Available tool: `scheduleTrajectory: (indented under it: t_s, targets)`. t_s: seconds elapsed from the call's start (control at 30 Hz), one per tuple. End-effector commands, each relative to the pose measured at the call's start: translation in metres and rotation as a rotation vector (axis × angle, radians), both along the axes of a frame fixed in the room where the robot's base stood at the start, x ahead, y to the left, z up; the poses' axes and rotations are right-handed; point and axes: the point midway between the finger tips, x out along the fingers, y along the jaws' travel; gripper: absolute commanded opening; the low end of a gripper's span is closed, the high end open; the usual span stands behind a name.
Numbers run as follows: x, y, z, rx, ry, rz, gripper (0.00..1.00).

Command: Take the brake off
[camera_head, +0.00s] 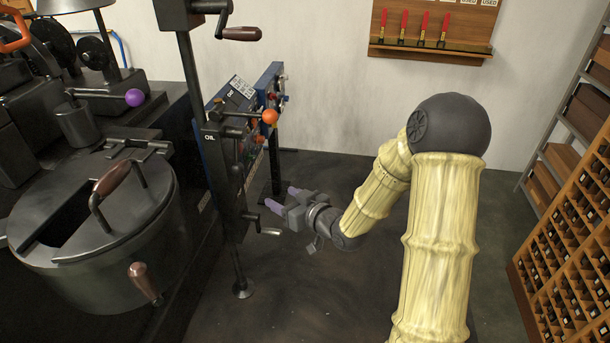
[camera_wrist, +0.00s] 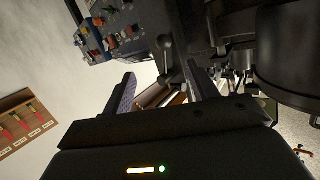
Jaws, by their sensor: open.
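I cannot tell which control is the brake; no brake label is readable. My gripper (camera_head: 278,197) is open with purple finger pads, low in the middle of the head view, right of a dark post (camera_head: 228,190) marked OIL. In the wrist view my gripper (camera_wrist: 160,72) has nothing clamped between its fingers. A dark lever with a rounded end (camera_wrist: 167,50) shows just beyond the fingertips. A brownish, pale-edged thing (camera_wrist: 152,95) shows between the fingers, its depth unclear. An orange-knobbed lever (camera_head: 269,117) sticks out of the post above my gripper.
A large round pot (camera_head: 95,240) with brown handles fills the left, near a purple-knobbed lever (camera_head: 134,97). A small crank (camera_head: 268,231) juts from the post. A wooden rack (camera_head: 575,240) stands at right. Red-handled tools (camera_head: 423,25) hang on the back wall. Floor behind my arm is clear.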

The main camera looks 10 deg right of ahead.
Motion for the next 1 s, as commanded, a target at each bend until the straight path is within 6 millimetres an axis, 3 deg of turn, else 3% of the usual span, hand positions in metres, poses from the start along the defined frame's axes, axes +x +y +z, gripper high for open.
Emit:
scheduleTrajectory:
  t_s: [0.03, 1.0]
  targets:
    - [-0.001, 0.000, 0.010, -0.020, 0.016, -0.004, 0.59]
    - [-0.040, -0.041, 0.075, -0.309, 0.347, -0.155, 0.59]
